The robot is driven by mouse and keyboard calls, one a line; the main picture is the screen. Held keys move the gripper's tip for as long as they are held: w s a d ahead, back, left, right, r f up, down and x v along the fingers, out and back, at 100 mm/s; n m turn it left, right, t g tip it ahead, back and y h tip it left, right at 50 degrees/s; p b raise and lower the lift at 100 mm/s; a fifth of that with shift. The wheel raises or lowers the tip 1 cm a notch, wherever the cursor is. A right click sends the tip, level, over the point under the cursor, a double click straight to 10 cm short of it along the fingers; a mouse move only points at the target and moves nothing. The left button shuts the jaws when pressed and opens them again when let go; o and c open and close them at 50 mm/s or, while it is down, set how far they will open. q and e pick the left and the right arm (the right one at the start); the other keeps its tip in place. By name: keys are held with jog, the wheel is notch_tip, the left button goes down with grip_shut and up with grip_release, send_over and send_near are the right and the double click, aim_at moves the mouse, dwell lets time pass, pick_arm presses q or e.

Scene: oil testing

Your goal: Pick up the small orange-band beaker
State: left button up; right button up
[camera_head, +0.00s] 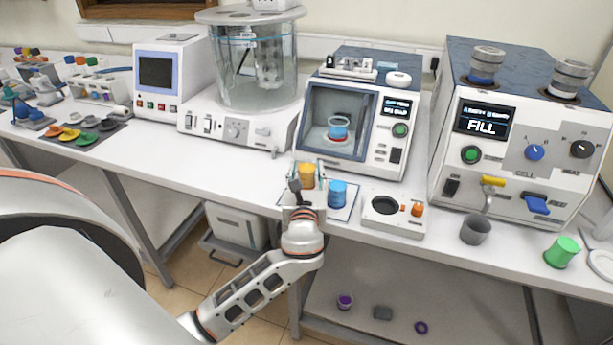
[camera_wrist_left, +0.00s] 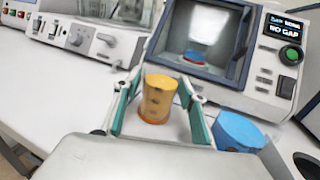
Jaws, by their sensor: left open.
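The small orange-band beaker (camera_head: 306,176) is a yellow-orange cup standing upright near the front edge of the bench. My left gripper (camera_head: 307,170) is open around it, with one finger on each side. In the left wrist view the beaker (camera_wrist_left: 157,98) stands between the two teal-padded fingers of my left gripper (camera_wrist_left: 160,108), with a visible gap to each finger. Its orange band shows at the base. My right gripper is not in view.
A blue cup (camera_head: 337,193) stands close to the right of the beaker. Behind is an open-fronted test machine (camera_head: 340,115) with a blue-filled dish. A white block with a round well (camera_head: 393,213), a grey cup (camera_head: 475,230) and a green cup (camera_head: 562,252) are to the right.

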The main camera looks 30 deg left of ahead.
pick_arm(q)
jog(key=c, duration=0.9)
jog(key=shift+c, duration=0.2)
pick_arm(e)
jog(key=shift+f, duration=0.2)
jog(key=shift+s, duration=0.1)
pick_arm(q)
notch_tip(320, 180, up, 20)
jog(key=p, duration=0.3)
jog(key=shift+p, duration=0.4)
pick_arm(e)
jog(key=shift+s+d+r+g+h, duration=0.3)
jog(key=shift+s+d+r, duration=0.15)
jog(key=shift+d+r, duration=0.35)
